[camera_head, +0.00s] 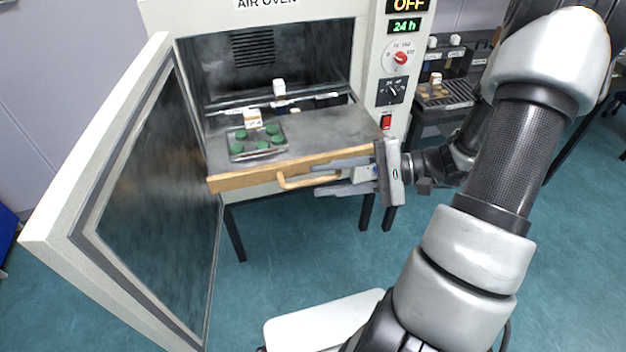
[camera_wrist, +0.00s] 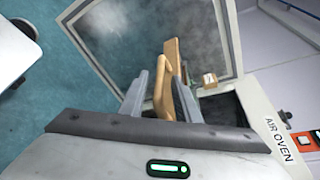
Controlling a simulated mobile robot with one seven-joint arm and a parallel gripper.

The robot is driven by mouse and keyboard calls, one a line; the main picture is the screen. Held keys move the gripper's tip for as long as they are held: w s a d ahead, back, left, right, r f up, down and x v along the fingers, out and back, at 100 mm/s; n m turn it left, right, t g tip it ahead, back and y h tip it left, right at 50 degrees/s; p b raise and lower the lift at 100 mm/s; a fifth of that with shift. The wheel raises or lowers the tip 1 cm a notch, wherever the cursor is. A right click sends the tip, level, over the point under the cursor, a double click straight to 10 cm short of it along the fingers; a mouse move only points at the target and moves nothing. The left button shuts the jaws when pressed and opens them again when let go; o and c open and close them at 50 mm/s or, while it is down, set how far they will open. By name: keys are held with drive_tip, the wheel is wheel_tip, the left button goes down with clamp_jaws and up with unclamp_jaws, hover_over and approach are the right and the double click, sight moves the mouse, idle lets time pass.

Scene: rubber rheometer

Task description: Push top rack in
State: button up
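The top rack (camera_head: 312,150) is a dark grey shelf with a wooden front strip (camera_head: 235,182). It sticks out of the air oven through the open door. A curved wooden handle (camera_head: 290,184) is on its front and also shows in the wrist view (camera_wrist: 162,95). My gripper (camera_head: 303,180) reaches in from the right, with one finger above and one below the handle. In the wrist view the fingers (camera_wrist: 160,78) stand apart on both sides of the handle, with a gap at least on the left. Contact on the right is unclear.
The oven door (camera_head: 150,160) stands wide open at the left. A tray (camera_head: 258,153) with several green discs, and a small labelled box (camera_head: 253,119), sit on the rack. A white box (camera_head: 279,87) stands farther back. A side bench (camera_head: 445,95) is at the right.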

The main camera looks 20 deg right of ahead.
drive_tip(key=shift+x, duration=1.6)
clamp_jaws()
